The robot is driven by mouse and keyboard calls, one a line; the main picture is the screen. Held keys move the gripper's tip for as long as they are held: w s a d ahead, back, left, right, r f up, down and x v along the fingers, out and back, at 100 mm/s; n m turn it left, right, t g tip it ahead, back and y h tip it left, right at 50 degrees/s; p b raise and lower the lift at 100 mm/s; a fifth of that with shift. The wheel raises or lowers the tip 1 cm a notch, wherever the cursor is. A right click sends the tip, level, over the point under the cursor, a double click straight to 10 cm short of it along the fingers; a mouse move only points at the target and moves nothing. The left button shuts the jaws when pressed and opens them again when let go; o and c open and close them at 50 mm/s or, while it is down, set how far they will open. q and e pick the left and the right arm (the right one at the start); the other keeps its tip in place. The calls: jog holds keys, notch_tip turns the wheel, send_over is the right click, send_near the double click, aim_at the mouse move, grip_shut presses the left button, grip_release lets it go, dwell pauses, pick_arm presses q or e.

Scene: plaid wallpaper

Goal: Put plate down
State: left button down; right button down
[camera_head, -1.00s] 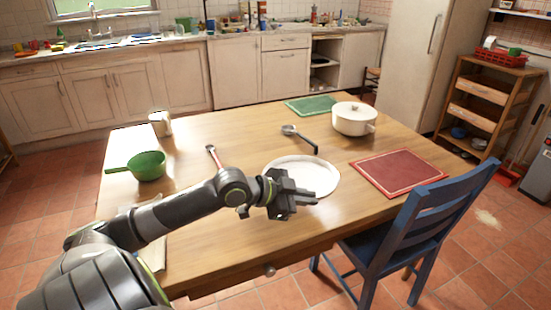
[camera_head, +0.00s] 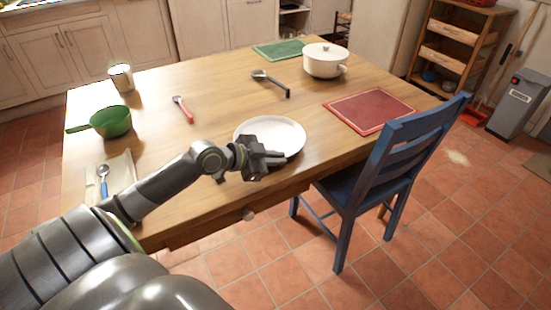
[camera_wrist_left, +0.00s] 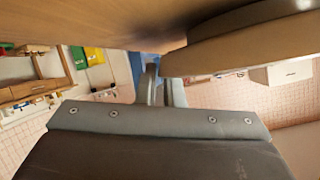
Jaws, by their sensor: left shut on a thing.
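The white plate (camera_head: 270,132) shows in the head view over the front part of the wooden table, near its front edge. I cannot tell whether it rests on the tabletop or is held just above it. My left gripper (camera_head: 266,158) is at the plate's near rim, shut on it. The gripper hides part of that rim. In the left wrist view the fingers (camera_wrist_left: 161,92) are close together, by the end of a broad beige slab that I cannot identify for sure. My right gripper is not in view.
On the table (camera_head: 185,75) are a green pan (camera_head: 112,122), a white pot (camera_head: 325,61), a ladle (camera_head: 272,82), a red-handled utensil (camera_head: 183,109), a red mat (camera_head: 369,111) and a green mat (camera_head: 279,49). A blue chair (camera_head: 400,150) stands at the right front. Wood left of the plate is bare.

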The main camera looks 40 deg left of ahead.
pick_arm(q)
jog(key=c, duration=1.5)
grip_release()
jog(key=shift+c, duration=0.2)
jog(key=shift+s+a, duration=0.1)
jog(key=shift+s, duration=0.05)
